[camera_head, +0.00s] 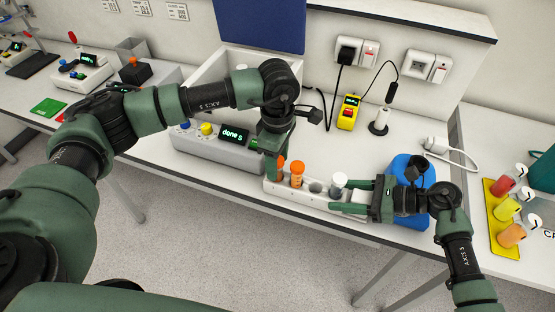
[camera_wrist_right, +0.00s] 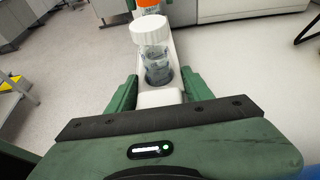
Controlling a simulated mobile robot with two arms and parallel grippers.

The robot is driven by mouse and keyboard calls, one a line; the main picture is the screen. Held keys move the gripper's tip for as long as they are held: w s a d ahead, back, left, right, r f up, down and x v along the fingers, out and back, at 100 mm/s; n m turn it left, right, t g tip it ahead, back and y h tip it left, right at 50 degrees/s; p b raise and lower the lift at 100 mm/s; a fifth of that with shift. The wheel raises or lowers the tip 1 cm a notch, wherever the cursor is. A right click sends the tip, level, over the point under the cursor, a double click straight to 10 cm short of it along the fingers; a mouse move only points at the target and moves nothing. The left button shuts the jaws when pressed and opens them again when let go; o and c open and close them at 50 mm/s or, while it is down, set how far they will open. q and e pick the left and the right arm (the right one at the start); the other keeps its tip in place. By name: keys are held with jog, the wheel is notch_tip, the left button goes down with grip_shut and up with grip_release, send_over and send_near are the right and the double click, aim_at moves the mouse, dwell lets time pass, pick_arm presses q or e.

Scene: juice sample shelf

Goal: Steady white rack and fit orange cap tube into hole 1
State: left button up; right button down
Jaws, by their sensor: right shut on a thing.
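The white rack (camera_head: 318,204) lies along the front edge of the bench. My right gripper (camera_head: 350,199) is shut on its right end, with a finger along each side; the rack end (camera_wrist_right: 160,97) shows between the fingers in the right wrist view. A white-capped tube (camera_head: 339,181) stands in the rack near this gripper. An orange-capped tube (camera_head: 297,170) stands further left in the rack. My left gripper (camera_head: 275,158) points down at the rack's left end, beside another orange-capped tube (camera_head: 281,165). Its fingers partly hide that tube, so its grip and the tube's seating are unclear.
A grey device reading "done" (camera_head: 215,146) stands behind and left of the rack. A blue object (camera_head: 409,170) lies behind my right gripper. A yellow tray (camera_head: 502,218) with several juice samples is at the right. The bench's front edge is close to the rack.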

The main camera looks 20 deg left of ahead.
pick_arm(q)
jog(key=shift+r, duration=0.1)
notch_tip(320, 180, up, 12)
dwell(0.7)
dwell(0.4)
pick_arm(e)
jog(key=c, duration=0.5)
grip_release()
jog(key=v, duration=1.2)
